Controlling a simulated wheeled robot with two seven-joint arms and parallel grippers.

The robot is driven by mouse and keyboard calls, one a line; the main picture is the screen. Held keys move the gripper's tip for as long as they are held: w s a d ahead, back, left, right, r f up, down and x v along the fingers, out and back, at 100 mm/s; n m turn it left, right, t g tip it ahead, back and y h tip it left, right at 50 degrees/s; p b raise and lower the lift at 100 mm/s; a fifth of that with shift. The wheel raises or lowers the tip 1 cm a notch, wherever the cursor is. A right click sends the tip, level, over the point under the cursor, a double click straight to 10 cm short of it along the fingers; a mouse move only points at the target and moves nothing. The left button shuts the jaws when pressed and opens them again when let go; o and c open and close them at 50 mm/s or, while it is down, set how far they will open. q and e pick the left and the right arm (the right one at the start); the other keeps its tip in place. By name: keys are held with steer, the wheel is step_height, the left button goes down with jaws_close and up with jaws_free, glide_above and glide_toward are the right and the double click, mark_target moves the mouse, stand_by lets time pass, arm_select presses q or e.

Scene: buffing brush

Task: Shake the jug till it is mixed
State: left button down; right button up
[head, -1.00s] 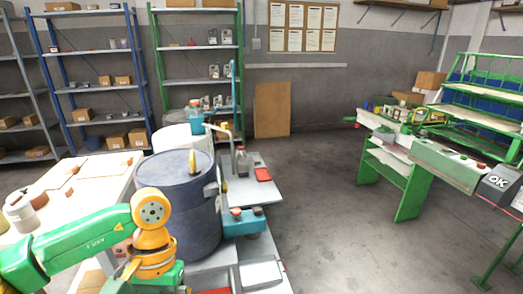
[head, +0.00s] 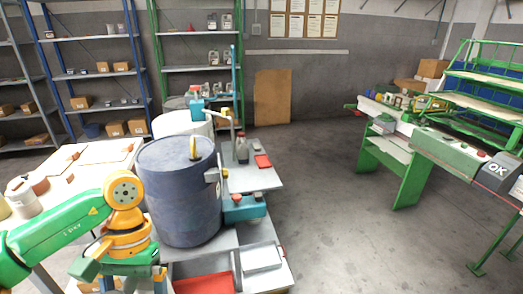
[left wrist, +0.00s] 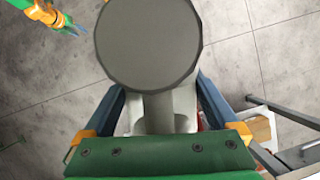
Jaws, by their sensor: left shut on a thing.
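The jug (left wrist: 148,45) shows in the left wrist view as a pale grey body with a round, flat grey end facing the camera and a narrower part below it. My left gripper (left wrist: 158,105) has its blue fingers on either side of the jug and is shut on it. The jug's contents are hidden.
A large blue-grey drum (head: 182,200) stands right of my left arm. A red tray (head: 203,287) lies at the bottom. Open floor (head: 340,225) lies right of the drum.

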arm_select(q)
steer(key=d, duration=0.5)
steer(key=a, duration=0.5)
steer(key=shift+p, duration=0.35)
steer(key=d, duration=0.5)
steer(key=a, duration=0.5)
steer(key=shift+a, duration=0.1)
steer(key=d, duration=0.5)
steer(key=a, duration=0.5)
steer(key=shift+p, duration=0.4)
steer(key=d, duration=0.5)
steer(key=a, duration=0.5)
steer(key=d, duration=0.5)
steer(key=shift+d, duration=0.2)
